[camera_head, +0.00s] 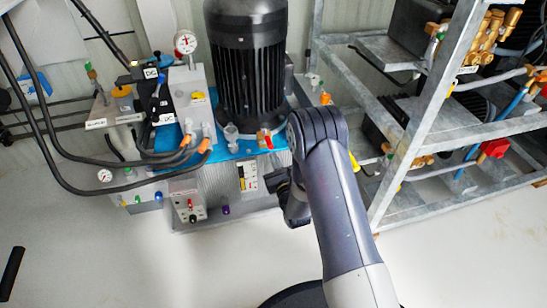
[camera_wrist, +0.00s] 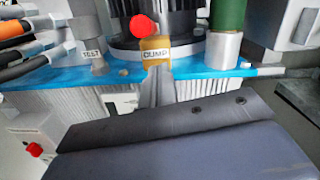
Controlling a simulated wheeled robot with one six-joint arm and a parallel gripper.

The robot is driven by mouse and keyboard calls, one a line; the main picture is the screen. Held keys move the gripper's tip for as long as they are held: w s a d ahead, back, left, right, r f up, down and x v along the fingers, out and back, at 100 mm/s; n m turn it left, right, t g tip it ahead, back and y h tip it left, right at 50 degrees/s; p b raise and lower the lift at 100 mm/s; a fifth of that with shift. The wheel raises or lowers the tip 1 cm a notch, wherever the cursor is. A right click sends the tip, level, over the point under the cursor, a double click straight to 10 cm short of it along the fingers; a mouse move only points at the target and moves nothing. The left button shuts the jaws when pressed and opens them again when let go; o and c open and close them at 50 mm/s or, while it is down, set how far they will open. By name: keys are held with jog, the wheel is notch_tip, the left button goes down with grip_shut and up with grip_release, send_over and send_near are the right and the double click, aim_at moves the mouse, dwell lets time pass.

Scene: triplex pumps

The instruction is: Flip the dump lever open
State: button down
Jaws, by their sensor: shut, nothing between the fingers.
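The dump valve is a brass-coloured block (camera_wrist: 155,50) labelled DUMP, at the front edge of the blue top plate. The dump lever's round red end (camera_wrist: 141,25) shows just above and left of the label. In the head view the red lever (camera_head: 268,141) is small, in front of the black motor. My gripper (camera_wrist: 155,74) is shut and empty, its narrow tip just below the DUMP label in the wrist view. I cannot tell whether it touches the block. In the head view my gripper (camera_head: 274,181) is dark and partly hidden by my arm.
A TEST fitting (camera_wrist: 92,55) stands left of the valve. The black motor (camera_head: 248,70) rises behind, and a pressure gauge (camera_head: 186,42) stands to its left. Black hoses (camera_head: 85,190) loop at the left. A grey metal rack (camera_head: 425,110) is close on the right.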

aim_at(267, 139)
jog(key=shift+w+a+r, duration=0.1)
jog(key=shift+a+r, duration=0.05)
jog(key=shift+r, duration=0.45)
jog(key=shift+w+a+r, duration=0.1)
jog(key=shift+r, duration=0.5)
jog(key=shift+s+a+r, duration=0.1)
jog(key=shift+r, duration=0.1)
